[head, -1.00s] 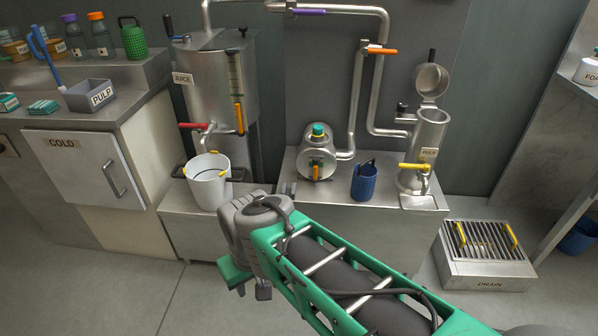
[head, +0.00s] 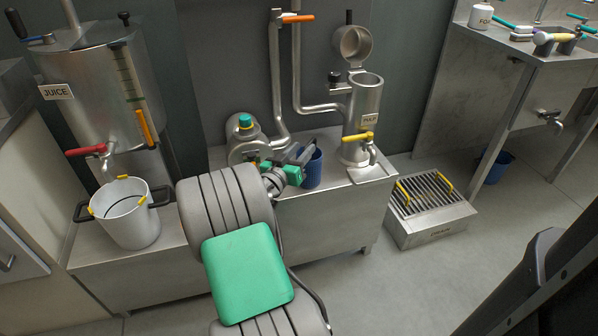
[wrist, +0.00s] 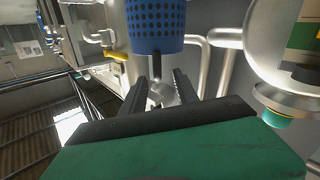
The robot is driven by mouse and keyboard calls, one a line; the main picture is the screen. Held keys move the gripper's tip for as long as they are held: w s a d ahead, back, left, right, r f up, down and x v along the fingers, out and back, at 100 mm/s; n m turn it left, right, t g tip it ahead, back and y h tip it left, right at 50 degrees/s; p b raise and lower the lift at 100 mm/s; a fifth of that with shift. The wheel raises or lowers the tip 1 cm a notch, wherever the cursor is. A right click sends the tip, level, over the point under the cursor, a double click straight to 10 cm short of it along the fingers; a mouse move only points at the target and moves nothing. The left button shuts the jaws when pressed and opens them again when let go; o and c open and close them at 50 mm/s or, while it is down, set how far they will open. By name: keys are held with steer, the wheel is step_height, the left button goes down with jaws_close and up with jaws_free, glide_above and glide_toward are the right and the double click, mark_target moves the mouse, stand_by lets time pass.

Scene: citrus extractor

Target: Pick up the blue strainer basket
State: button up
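The blue strainer basket (head: 313,170) stands on the steel bench between the round tank and the pulp cylinder. My gripper (head: 303,156) is at its upper left side in the head view and partly covers it. In the wrist view, the basket's perforated blue wall (wrist: 157,22) is at the top, just beyond the fingertips. The two dark fingers of my gripper (wrist: 161,74) are apart there. A thin dark piece, perhaps the basket's handle, shows between them. I cannot tell whether a finger touches it.
The round tank with a teal cap (head: 244,133) is left of the basket. The pulp cylinder (head: 364,105) with a yellow tap handle is right of it. A white pot (head: 125,215) stands at the left under the juice tank (head: 90,95). The drain box (head: 430,208) is on the floor at right.

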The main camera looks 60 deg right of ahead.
mark_target(314, 139)
steer(key=d, duration=0.2)
steer(key=d+b, duration=0.1)
steer(key=d, duration=0.2)
steer(key=d+b, duration=0.1)
steer(key=d, duration=0.1)
steer(key=shift+s+d+f, duration=0.15)
steer(key=shift+d+f, duration=0.15)
steer(key=shift+d, duration=0.05)
jaws_close()
stand_by(1.1)
